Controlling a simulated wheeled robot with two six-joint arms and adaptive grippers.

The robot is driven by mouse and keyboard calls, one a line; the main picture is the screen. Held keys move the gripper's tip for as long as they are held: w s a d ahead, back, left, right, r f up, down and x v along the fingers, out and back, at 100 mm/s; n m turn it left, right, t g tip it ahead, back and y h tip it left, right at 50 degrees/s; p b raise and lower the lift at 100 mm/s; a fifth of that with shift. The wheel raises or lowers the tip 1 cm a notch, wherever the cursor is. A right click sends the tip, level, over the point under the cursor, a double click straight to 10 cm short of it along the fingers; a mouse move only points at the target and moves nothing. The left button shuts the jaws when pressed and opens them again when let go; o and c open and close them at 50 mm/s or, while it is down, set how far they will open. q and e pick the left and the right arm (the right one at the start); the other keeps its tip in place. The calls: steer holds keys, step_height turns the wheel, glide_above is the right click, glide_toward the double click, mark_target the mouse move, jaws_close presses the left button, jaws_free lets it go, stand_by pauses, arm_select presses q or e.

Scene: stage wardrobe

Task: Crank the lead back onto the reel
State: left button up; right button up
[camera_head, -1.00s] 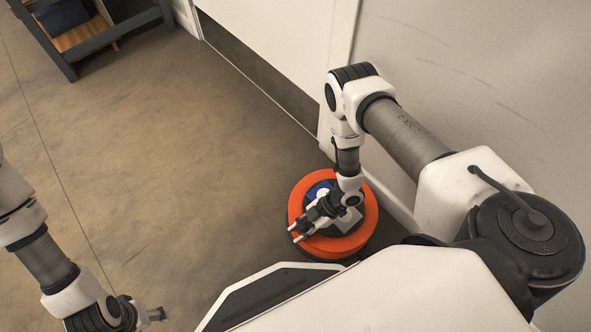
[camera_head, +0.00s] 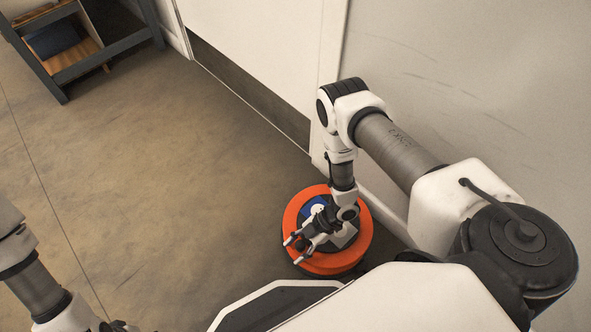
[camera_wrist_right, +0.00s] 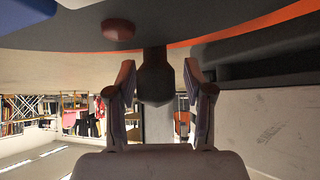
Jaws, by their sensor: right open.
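The reel, a round drum with an orange rim (camera_head: 364,228) and a blue patch (camera_head: 312,207) on its face, stands on the floor by the wall. My right gripper (camera_head: 293,251) is over the near left part of its face, with its fingers apart. In the right wrist view, the open fingers (camera_wrist_right: 158,64) are on either side of a dark knob (camera_wrist_right: 155,85), which looks like the crank handle; I cannot tell whether they touch it. A dull red disc (camera_wrist_right: 118,30) shows beside it. The lead cannot be made out. My left gripper (camera_head: 118,326) is mostly cut off at the bottom edge.
A white wall (camera_head: 460,90) runs close along the right, behind the reel. A dark-framed shelf (camera_head: 110,65) with a blue item stands at the far left. The brown floor (camera_head: 160,180) left of the reel is clear. Hanging clothes (camera_wrist_right: 85,118) show in the wrist view's background.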

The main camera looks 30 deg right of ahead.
steer(key=v, duration=1.1)
steer(key=shift+d+r, duration=0.2)
steer(key=shift+w, duration=0.15)
